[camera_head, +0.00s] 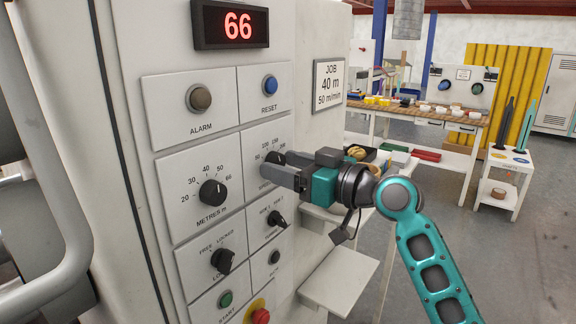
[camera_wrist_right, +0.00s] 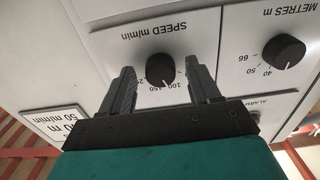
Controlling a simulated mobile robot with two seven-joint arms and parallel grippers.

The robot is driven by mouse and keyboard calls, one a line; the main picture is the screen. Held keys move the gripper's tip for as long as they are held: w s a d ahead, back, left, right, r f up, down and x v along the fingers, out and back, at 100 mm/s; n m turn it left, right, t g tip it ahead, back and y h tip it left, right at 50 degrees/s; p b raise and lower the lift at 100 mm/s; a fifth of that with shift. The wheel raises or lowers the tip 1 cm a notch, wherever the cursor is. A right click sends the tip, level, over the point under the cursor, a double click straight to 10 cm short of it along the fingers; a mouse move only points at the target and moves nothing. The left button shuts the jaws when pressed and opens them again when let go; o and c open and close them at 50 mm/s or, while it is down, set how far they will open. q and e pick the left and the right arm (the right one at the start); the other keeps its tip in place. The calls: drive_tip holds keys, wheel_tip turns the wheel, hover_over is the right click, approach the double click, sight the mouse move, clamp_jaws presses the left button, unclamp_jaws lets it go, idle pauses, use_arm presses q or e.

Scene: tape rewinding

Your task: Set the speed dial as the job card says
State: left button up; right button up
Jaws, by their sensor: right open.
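The speed dial is a round black knob (camera_wrist_right: 160,70) under the label SPEED m/min; in the head view my gripper largely covers it, with its dark edge (camera_head: 273,157) showing. Its white mark points toward the 100 and 150 labels; exactly which I cannot tell. My right gripper (camera_head: 274,170) is open at the panel, and its two fingers stand on either side of the knob in the wrist view (camera_wrist_right: 160,74); contact is not clear. The job card (camera_head: 328,84) reads JOB, 40 m, 50 m/min. My left gripper is not in view.
The metres dial (camera_head: 211,193) is left of the speed dial. A direction-style knob (camera_head: 277,219) and a lock knob (camera_head: 222,261) sit below. The red display (camera_head: 231,25) reads 66. A white shelf (camera_head: 340,280) juts out below my right arm; a workbench (camera_head: 440,115) stands behind.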

drive_tip(key=shift+c, duration=0.4)
drive_tip(key=c, duration=1)
use_arm(q)
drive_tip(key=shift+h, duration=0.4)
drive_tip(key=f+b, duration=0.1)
drive_tip(key=b, duration=0.1)
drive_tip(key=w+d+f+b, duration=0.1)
drive_tip(key=b, duration=0.2)
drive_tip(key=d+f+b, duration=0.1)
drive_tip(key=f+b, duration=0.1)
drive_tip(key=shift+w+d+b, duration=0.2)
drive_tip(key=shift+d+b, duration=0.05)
drive_tip(key=shift+b, duration=0.05)
use_arm(e)
drive_tip(key=shift+o, duration=0.2)
drive_tip(key=n, duration=0.7)
drive_tip(key=shift+n, duration=0.4)
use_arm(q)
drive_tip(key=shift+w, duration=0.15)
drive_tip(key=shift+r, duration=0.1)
